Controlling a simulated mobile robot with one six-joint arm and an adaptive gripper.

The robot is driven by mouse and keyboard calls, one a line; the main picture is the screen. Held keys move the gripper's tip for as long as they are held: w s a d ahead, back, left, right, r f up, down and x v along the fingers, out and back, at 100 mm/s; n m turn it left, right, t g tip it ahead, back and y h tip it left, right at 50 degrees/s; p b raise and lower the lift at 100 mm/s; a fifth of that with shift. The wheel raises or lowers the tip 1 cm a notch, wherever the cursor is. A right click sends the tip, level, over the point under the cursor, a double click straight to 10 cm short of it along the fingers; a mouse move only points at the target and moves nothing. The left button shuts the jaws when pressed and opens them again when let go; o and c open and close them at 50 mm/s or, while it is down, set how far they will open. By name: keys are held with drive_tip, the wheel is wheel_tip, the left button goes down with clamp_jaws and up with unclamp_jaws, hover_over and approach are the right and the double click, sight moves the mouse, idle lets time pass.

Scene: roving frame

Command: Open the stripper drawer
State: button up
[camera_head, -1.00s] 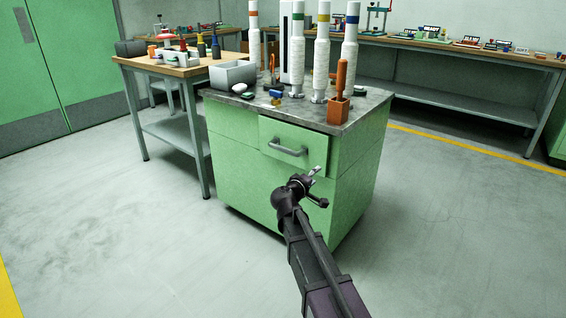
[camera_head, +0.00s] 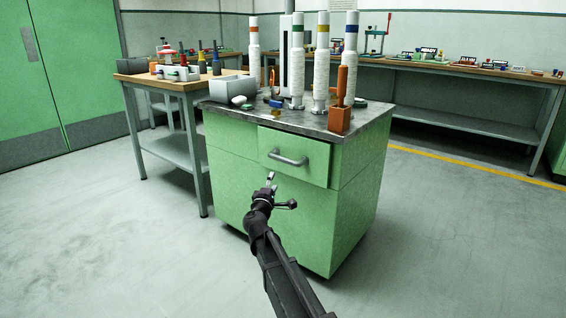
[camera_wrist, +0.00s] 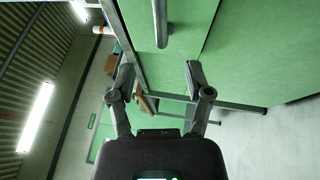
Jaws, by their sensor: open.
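The green drawer (camera_head: 310,168) is at the upper right of the green cabinet's front, and its front stands slightly proud of the cabinet face. Its grey bar handle (camera_head: 288,158) runs across it; the handle also shows at the top middle of the wrist view (camera_wrist: 161,22). My gripper (camera_head: 271,178) is just below and slightly left of the handle in the head view. In the wrist view my gripper (camera_wrist: 160,76) has its two fingers spread apart with nothing between them. The handle lies ahead of the fingertips, apart from them.
The cabinet's grey top (camera_head: 300,120) holds white columns, an orange holder (camera_head: 339,118) and a grey bin (camera_head: 232,88). A wooden-topped table (camera_head: 180,80) stands close on the left. A long bench (camera_head: 470,75) runs along the back. The floor right of the cabinet is clear.

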sight(283, 160)
drive_tip(key=shift+w, duration=0.1)
drive_tip(key=p+x, duration=0.2)
drive_tip(key=x, duration=1.1)
drive_tip(key=shift+w+d+r, duration=0.15)
drive_tip(key=shift+w+r, duration=0.05)
drive_tip(key=shift+w, duration=0.1)
clamp_jaws()
